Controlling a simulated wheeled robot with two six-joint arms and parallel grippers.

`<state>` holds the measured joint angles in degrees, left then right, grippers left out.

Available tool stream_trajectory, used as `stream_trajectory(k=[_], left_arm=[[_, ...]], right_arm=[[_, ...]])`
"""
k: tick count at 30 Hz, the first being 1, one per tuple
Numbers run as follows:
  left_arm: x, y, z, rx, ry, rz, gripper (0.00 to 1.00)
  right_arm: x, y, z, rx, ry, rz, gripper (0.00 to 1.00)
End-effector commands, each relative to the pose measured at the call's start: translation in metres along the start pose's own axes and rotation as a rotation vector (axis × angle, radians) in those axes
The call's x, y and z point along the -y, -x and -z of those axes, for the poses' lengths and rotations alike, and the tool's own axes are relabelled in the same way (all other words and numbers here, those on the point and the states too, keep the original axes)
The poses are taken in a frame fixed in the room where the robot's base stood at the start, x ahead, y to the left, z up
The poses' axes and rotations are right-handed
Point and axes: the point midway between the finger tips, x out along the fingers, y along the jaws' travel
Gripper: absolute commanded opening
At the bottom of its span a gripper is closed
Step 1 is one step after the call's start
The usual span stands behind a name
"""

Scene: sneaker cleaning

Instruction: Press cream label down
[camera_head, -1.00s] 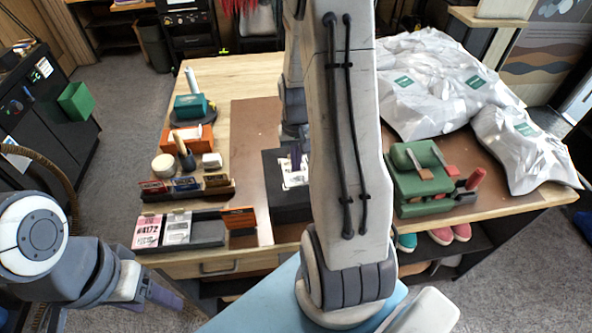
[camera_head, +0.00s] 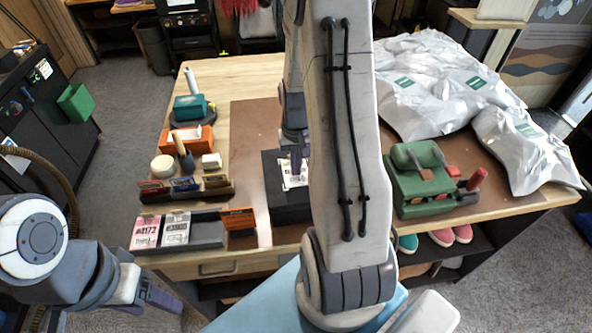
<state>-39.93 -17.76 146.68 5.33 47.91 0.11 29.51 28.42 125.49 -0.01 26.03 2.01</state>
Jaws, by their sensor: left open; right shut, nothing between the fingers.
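A pale label (camera_head: 290,184) with dark print lies on top of a black box (camera_head: 290,209) in the middle of the table. Its right part is hidden behind my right arm, so I cannot tell whether it lies fully flat. My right gripper (camera_head: 297,166) is shut and empty, pointing down at the far part of the label. I cannot tell whether it touches. My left gripper (camera_head: 168,302) is open and empty, off the table's front edge at the lower left.
A grey tray (camera_head: 208,234) with printed cards stands front left, behind it a card rack (camera_head: 215,193) and an orange box (camera_head: 198,146). A green device (camera_head: 415,190) and grey-white bags (camera_head: 520,150) fill the right. Brown mat is bare left of the black box.

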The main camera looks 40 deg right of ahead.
Motion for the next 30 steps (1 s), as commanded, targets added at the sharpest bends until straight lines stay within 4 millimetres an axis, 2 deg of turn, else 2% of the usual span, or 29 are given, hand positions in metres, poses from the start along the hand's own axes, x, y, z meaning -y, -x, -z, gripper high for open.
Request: stream_trajectory(k=[17, 30], left_arm=[[0.000, 0.001, 0.000, 0.000, 0.000, 0.000, 0.62], [-0.002, 0.030, 0.002, 0.000, -0.004, 0.000, 0.62]], right_arm=[[0.000, -0.001, -0.002, 0.004, 0.000, 0.000, 0.00], [0.000, 0.034, 0.000, 0.001, 0.000, 0.000, 0.00]])
